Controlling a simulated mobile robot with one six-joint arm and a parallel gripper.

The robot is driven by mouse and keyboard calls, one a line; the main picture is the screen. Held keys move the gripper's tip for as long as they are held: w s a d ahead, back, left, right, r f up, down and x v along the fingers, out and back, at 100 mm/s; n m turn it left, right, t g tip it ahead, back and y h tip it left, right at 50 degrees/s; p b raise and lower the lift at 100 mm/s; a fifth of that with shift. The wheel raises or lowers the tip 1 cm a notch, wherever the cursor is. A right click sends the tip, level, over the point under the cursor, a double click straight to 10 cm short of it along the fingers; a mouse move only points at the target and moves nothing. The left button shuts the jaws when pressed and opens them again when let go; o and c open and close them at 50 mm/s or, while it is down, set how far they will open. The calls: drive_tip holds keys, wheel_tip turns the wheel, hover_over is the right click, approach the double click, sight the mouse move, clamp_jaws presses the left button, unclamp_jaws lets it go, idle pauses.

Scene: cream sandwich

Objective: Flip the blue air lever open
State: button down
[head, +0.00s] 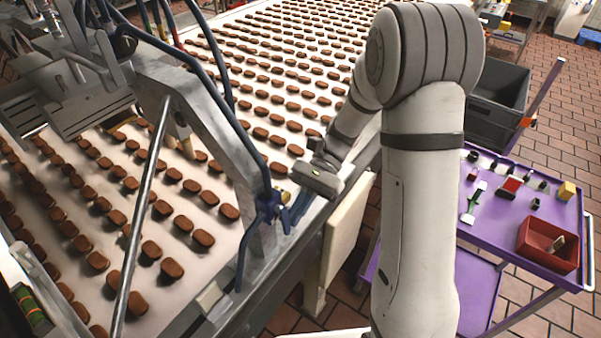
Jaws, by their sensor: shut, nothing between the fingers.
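The blue air lever (271,207) sits on the side of the grey metal frame beside the conveyor, with blue air hoses running to it. Its exact angle is too small to tell. My gripper (301,202) is just to the right of the lever, reaching down toward the conveyor's edge. It is shut and empty. Its fingertips are small and partly lost against the metal rail, so I cannot tell whether they touch the lever.
A wide conveyor (235,250) carries rows of brown biscuits. A slanted metal rod (143,215) stands at the left. A purple cart (490,235) holds tools and a red bin (548,245). A dark grey crate (497,100) stands behind it.

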drive_tip(key=shift+s+f, duration=0.1)
drive_tip(key=shift+s, duration=0.15)
drive_tip(key=shift+a+f, duration=0.15)
drive_tip(key=shift+s+f, duration=0.1)
idle(0.3)
drive_tip(key=w+d+b, duration=0.1)
drive_tip(key=w+d, duration=0.8)
drive_tip(key=w, duration=0.2)
drive_tip(key=shift+b, duration=0.35)
